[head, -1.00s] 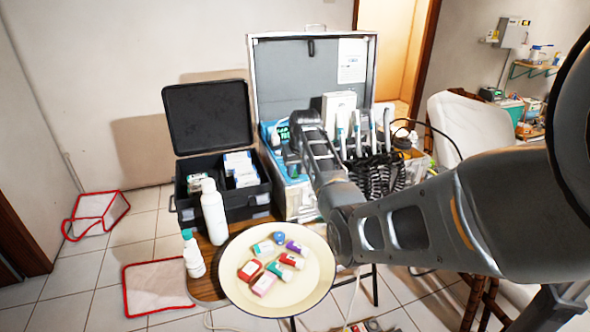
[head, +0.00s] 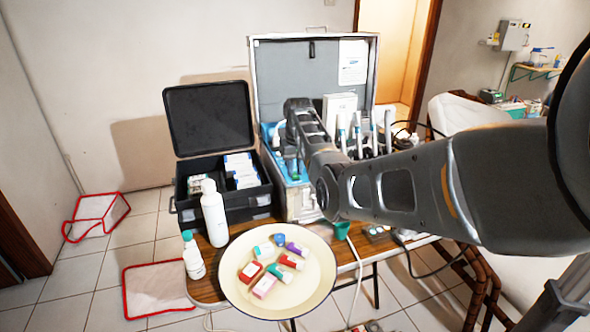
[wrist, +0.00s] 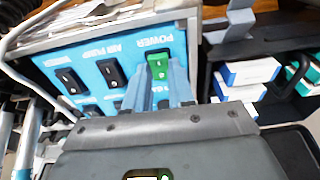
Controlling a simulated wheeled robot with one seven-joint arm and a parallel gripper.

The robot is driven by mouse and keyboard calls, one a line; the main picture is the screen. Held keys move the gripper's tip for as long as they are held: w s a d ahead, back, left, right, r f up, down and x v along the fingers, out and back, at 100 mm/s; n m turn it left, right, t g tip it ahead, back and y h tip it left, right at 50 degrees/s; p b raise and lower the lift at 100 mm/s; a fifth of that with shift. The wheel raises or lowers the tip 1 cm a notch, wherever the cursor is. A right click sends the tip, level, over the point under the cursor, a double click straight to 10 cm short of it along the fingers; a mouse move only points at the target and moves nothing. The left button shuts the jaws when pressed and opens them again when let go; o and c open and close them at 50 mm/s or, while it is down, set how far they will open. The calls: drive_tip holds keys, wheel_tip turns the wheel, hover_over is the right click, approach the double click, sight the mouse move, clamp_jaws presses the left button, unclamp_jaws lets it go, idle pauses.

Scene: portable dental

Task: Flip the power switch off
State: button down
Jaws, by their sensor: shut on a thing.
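The power switch (wrist: 158,66) is a green rocker on the blue panel (wrist: 122,98) of the dental unit, under an upside-down POWER label in the wrist view. My gripper (wrist: 158,78) is at this switch, with one grey-blue finger on each side of the green rocker, shut on it. The fingers hide parts of the panel close to the switch. The rocker's on or off position is hard to tell. In the head view the open metal case (head: 312,90) holds the unit, and my arm hides most of the panel and the gripper.
Two black switches, AIR PUMP (wrist: 111,73) and another (wrist: 72,81), sit beside the power switch. An open black box (head: 225,205) with small cartons stands left of the case. In front are a white bottle (head: 214,215) and a cream plate (head: 240,292) with small items.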

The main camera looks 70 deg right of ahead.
sight(296, 176)
drive_tip(key=c, duration=1.2)
unclamp_jaws()
drive_tip(key=shift+c, duration=0.2)
wheel_tip(296, 176, up, 8)
drive_tip(key=shift+s+a+f+b, duration=0.15)
drive_tip(key=shift+s+a+b, duration=0.15)
drive_tip(key=shift+a+b, duration=0.1)
